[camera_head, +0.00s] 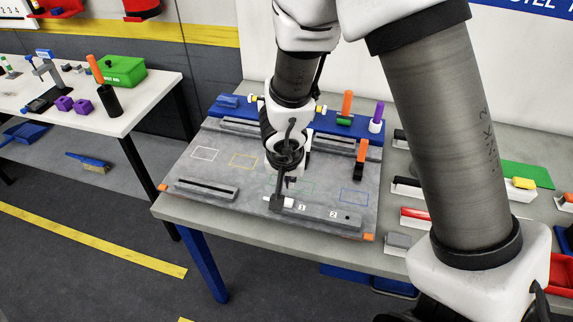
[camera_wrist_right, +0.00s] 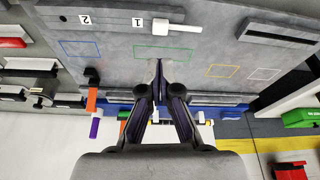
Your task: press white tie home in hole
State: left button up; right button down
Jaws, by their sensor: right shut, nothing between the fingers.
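The white tie (camera_head: 288,202) is at the front of the grey board (camera_head: 215,172), beside the label 1. In the right wrist view the white tie (camera_wrist_right: 161,27) shows as a thick head with a thin stem pointing right. Whether its head sits fully in its hole cannot be told; the hole is hidden under it. My right gripper (camera_head: 287,186) is shut and empty, over the board just behind the tie. In the right wrist view its fingertips (camera_wrist_right: 158,62) are together, apart from the tie in the picture. My left gripper is not in view.
A small dark hole (camera_head: 347,217) is by the label 2 (camera_head: 333,213). A grey slotted bar (camera_head: 207,190) lies at the front left. An orange-handled piece (camera_head: 361,152) stands at the back right. A blue rack (camera_head: 335,122) runs behind the board. The board's middle left is clear.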

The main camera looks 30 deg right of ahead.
jog(key=v, duration=0.7)
jog(key=shift+w, duration=0.1)
dwell(0.5)
jog(key=s+d+f+n+g, duration=0.1)
jog(key=s+f+g, duration=0.1)
jog(key=s+f, duration=0.2)
jog(key=s+d+f+n+g+b, duration=0.1)
jog(key=s+f, duration=0.3)
jog(key=f, duration=0.5)
jog(key=s+d+f+n+g+h, duration=0.1)
jog(key=s+f+n+g, duration=0.1)
jog(key=s+f, duration=0.3)
jog(key=shift+f+g+b, duration=0.3)
jog(key=shift+f+g, duration=0.4)
jog(key=shift+f, duration=0.3)
jog(key=s+d+f+n+h, duration=0.2)
jog(key=s+d+f+n, duration=0.2)
jog(key=s+f+n, duration=0.35)
jog(key=w+a+f+m+t+y+b, duration=0.1)
jog(key=w+a+f+m+t+y, duration=0.1)
jog(key=a+f+y, duration=0.3)
jog(key=a+f+m+t, duration=0.1)
jog(key=a, duration=0.2)
jog(key=shift+w+f+m+t, duration=0.25)
jog(key=shift+w+m+t, duration=0.1)
jog(key=shift+w+t, duration=0.05)
